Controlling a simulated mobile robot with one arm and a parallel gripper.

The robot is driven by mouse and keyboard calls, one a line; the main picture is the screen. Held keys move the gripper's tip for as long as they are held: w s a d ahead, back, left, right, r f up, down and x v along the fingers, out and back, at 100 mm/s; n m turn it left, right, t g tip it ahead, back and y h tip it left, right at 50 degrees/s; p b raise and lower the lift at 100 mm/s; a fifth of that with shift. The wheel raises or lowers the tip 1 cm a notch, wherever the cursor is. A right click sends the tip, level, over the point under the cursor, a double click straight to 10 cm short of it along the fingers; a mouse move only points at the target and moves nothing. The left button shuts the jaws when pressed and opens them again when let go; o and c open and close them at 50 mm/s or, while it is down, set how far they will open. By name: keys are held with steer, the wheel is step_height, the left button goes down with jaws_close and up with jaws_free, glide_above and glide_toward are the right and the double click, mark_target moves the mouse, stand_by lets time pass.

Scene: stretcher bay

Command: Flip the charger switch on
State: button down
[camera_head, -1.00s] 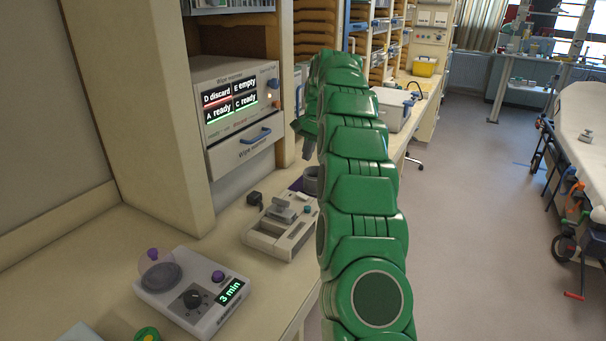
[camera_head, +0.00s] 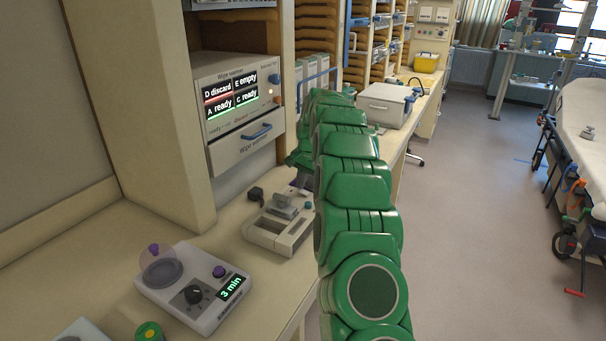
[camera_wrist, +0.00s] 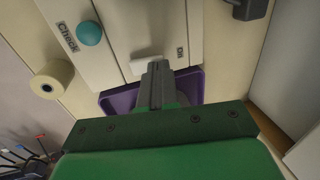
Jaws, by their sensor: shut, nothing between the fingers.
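The charger (camera_head: 268,238) appears to be the pale box on the bench, with a grey piece on top and a teal button (camera_head: 308,205). In the wrist view the pale box (camera_wrist: 120,25) carries the teal button (camera_wrist: 89,33), marked "Check". A small white switch-like piece (camera_wrist: 147,64) sits at its near edge. My gripper (camera_wrist: 157,70) is shut and empty, its tips right at this white piece; I cannot tell whether they touch. In the head view my gripper (camera_head: 301,179) points down just behind the box, partly hidden by my arm.
A purple tray (camera_wrist: 118,103) lies beneath my fingers, with a cream roll (camera_wrist: 52,80) beside it. A dark block (camera_head: 255,195) stands by the box. A timer unit reading "3 min" (camera_head: 195,285) is nearer on the bench. The wipe warmer (camera_head: 238,105) stands in the cabinet behind.

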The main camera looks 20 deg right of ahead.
steer(key=shift+f, duration=0.3)
steer(key=shift+f, duration=0.1)
steer(key=shift+w+a+f+g, duration=0.1)
steer(key=shift+f+g, duration=0.1)
steer(key=shift+g, duration=0.1)
stand_by(0.5)
steer(key=shift+s+d, duration=0.6)
steer(key=shift+d, duration=0.05)
steer(key=shift+r, duration=0.15)
step_height(320, 180, up, 14)
steer(key=s+d, duration=0.1)
steer(key=s, duration=0.1)
steer(key=shift+d, duration=0.4)
